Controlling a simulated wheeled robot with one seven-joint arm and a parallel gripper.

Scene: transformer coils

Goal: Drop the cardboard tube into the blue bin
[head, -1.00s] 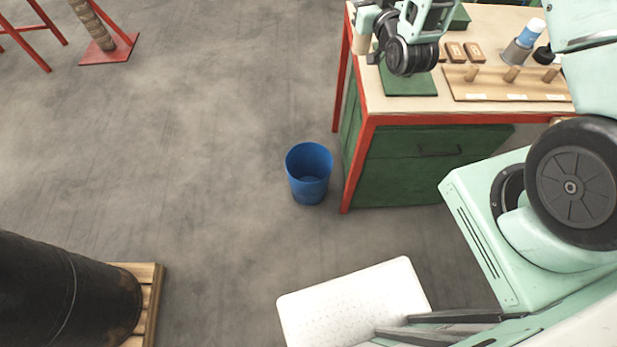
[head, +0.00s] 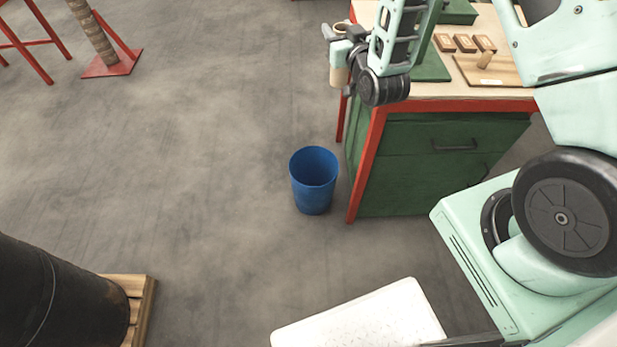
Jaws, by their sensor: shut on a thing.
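The cardboard tube (head: 338,76) is a short tan cylinder, held roughly upright at the left corner of the workbench. My gripper (head: 341,50) is shut on it, with the tube's lower end showing below the fingers. The fingers and wrist hide part of the tube. The blue bin (head: 314,199) stands upright on the floor, left of the bench's red front leg. Its open top faces up, and its inside looks empty. The tube is well above the bin and farther back in the picture, not over its opening as seen here.
The workbench (head: 452,104) has a red frame and green drawers. Its top carries a green mat (head: 432,70), small brown blocks (head: 464,43) and a pegged wooden board (head: 503,72). A black drum (head: 60,295) on a pallet is at lower left. Floor left of the bin is clear.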

